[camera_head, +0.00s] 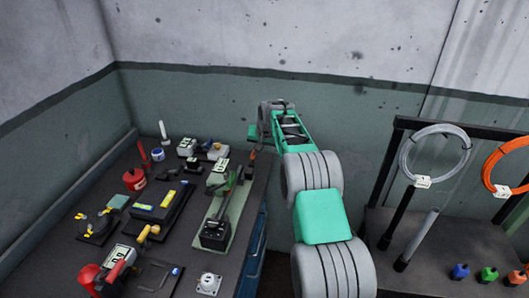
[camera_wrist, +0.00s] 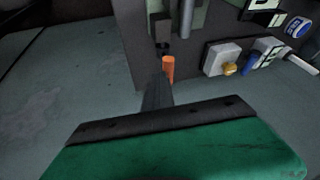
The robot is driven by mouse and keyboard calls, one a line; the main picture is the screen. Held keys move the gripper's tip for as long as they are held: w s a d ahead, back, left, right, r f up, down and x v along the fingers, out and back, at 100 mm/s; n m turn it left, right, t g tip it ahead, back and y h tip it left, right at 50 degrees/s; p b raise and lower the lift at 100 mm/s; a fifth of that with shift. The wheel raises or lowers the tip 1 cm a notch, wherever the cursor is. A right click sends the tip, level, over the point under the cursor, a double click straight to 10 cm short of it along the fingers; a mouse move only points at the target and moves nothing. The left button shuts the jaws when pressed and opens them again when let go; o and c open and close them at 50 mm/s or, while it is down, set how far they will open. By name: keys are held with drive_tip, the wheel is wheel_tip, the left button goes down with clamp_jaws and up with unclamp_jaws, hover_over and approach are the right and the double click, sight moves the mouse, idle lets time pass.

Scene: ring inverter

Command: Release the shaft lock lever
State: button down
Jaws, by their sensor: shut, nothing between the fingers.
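A small orange cylinder (camera_wrist: 168,68), which looks like the lever's handle, stands just beyond my gripper (camera_wrist: 158,88) in the wrist view. My gripper's dark fingers are together and empty, beside the orange cylinder. I cannot tell whether they touch it. In the head view my gripper (camera_head: 253,147) points down at the table's right edge, by the far end of the green-based machine (camera_head: 226,222). This machine carries a long dark shaft and a black block (camera_head: 215,234) at its near end. The lever's position, locked or released, cannot be made out.
A rack with grey (camera_head: 436,155) and orange rings (camera_head: 508,165) stands right. A wall is behind the table.

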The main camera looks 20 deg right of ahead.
drive_tip(key=shift+w+a+r, duration=0.2)
drive_tip(key=shift+a+r, duration=0.05)
drive_tip(key=shift+a, duration=0.1)
